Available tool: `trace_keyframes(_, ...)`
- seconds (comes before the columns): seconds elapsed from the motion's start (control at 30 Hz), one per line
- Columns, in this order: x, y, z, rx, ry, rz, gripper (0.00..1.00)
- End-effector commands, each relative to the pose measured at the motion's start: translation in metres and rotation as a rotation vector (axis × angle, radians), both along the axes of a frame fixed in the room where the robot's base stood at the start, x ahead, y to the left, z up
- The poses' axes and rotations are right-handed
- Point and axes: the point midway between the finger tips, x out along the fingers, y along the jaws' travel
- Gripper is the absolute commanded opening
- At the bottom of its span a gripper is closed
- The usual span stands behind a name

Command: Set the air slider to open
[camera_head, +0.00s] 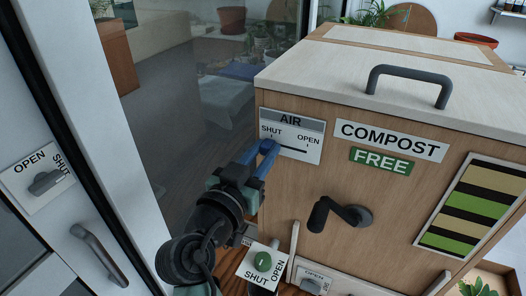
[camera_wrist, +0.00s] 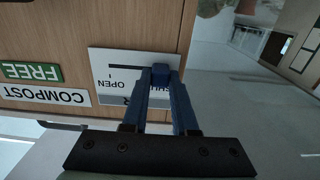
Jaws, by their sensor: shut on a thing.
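The air slider plate (camera_head: 309,155) is a white label on the front of the wooden compost box, with SHUT at left and OPEN at right above a dark slot. My gripper (camera_head: 265,149) reaches it from the lower left, its blue fingers at the slot's SHUT end. The wrist view shows the plate (camera_wrist: 107,58) upside down. There my gripper (camera_wrist: 161,78) is shut on the small dark blue slider knob (camera_wrist: 161,71), with the empty slot running left towards OPEN. In the head view the fingers largely hide the knob.
The compost box (camera_head: 400,190) carries a dark crank (camera_head: 340,214) right of and below the plate, and a lid handle (camera_head: 408,78) on top. A white door frame (camera_head: 110,130) stands at left.

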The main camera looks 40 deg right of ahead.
Motion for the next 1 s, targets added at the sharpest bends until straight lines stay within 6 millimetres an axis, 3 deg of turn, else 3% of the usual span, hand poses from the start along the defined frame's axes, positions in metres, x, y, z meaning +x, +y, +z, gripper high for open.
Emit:
trace_keyframes(0.37, -0.001, 0.0, -0.001, 0.001, 0.0, 0.0, 0.0)
trace_keyframes(0.73, -0.06, -0.025, -0.003, 0.003, 0.001, -0.003, 0.0)
trace_keyframes(1.0, -0.07, -0.029, -0.001, 0.002, 0.003, -0.003, 0.0)
